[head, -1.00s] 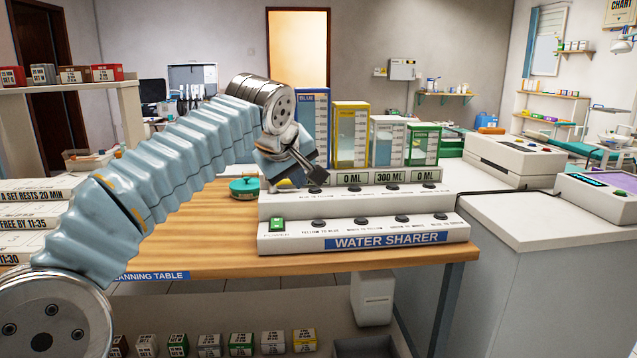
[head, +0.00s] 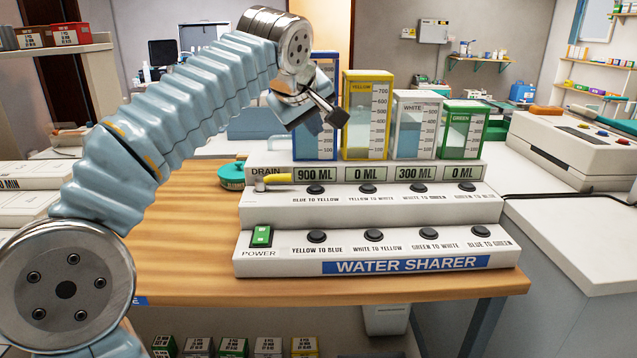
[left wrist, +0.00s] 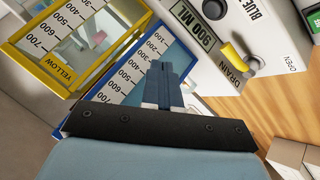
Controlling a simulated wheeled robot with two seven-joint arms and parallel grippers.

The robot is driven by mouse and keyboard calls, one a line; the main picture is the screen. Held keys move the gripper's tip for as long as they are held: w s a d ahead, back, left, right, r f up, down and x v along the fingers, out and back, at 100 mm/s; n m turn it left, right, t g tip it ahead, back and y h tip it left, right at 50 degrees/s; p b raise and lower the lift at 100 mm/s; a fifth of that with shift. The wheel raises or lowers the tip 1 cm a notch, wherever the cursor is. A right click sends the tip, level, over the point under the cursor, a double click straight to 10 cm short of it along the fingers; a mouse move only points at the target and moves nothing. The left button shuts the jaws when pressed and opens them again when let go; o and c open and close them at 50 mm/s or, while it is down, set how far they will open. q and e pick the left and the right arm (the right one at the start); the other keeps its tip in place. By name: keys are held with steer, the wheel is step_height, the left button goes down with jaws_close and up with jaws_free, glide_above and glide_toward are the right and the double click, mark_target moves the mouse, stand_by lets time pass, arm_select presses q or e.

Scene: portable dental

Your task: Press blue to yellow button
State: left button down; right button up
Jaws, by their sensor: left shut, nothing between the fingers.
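The white water sharer (head: 365,260) stands on the wooden table. Its "blue to yellow" button (head: 316,189) is a black round knob at the left end of the upper row, and it also shows in the left wrist view (left wrist: 214,9). The blue container (head: 315,140) reads 900 ML and the yellow container (head: 367,115) reads 0 ML. My left gripper (head: 340,118) is shut and empty. It is raised in front of the blue container, above the button and apart from it. Its fingers show in the left wrist view (left wrist: 163,85). My right gripper is not in view.
The white container (head: 413,125) and green container (head: 463,133) stand to the right. A yellow drain lever (head: 273,179) is left of the button. More buttons line both rows, with a green power switch (head: 261,237) at lower left. A teal lidded pot (head: 231,176) sits left.

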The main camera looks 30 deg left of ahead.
arm_select(q)
steer(key=shift+f, duration=0.1)
steer(key=b, duration=0.1)
glide_above(313, 189)
step_height(313, 189, down, 7)
steer(key=shift+f, duration=0.15)
steer(key=shift+f+b, duration=0.7)
steer(key=shift+b, duration=0.1)
stand_by(1.5)
steer(key=shift+f+b, duration=0.35)
steer(key=shift+f, duration=0.05)
steer(key=shift+f+b, duration=0.45)
stand_by(0.5)
stand_by(0.4)
steer(key=shift+r+p, duration=0.75)
steer(key=shift+r, duration=0.1)
